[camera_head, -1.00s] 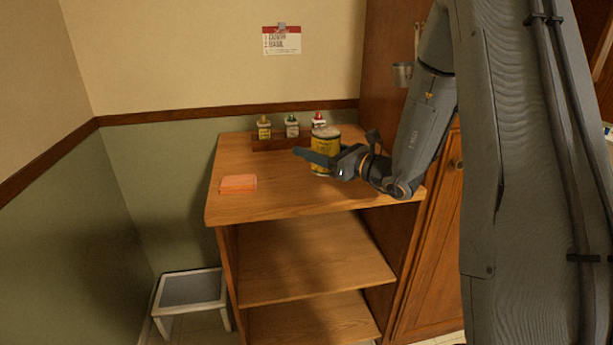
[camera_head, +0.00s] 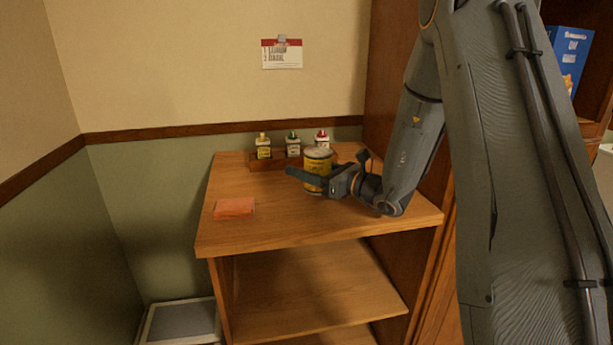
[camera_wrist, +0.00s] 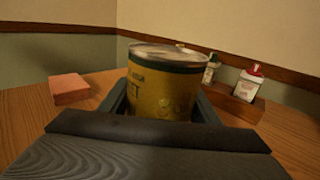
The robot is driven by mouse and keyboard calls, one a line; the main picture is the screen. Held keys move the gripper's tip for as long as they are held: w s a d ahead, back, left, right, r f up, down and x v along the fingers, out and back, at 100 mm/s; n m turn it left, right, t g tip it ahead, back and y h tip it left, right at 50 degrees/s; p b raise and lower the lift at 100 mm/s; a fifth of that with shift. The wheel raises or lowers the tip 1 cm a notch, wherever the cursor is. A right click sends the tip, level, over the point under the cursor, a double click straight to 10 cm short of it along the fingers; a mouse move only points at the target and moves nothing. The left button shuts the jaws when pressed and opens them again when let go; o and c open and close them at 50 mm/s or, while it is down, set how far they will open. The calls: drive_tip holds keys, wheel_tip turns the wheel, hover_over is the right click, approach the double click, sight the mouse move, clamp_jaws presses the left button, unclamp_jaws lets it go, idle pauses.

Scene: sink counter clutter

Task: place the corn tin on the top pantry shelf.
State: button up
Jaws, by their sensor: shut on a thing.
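The corn tin is a yellow can (camera_head: 318,168) with a dark band and a metal lid. It is upright above the top of the wooden shelf unit (camera_head: 270,232), toward its right side. My gripper (camera_head: 312,180) reaches in from the right and is shut on the tin. In the wrist view the tin (camera_wrist: 162,88) sits between the two fingers (camera_wrist: 160,110), its lower part hidden by my gripper. I cannot tell whether its base touches the wooden top.
A small wooden rack (camera_head: 270,162) with several bottles stands at the back of the top. An orange-pink block (camera_head: 234,208) lies at the left. Wood between them is clear. A lower shelf (camera_head: 310,290), a stool (camera_head: 180,322) and a blue box (camera_head: 569,55) also show.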

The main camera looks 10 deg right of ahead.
drive_tip(key=shift+f, duration=1.2)
drive_tip(key=shift+d+f, duration=0.1)
drive_tip(key=shift+f, duration=0.05)
drive_tip(key=o, duration=1.4)
drive_tip(key=shift+o, duration=0.2)
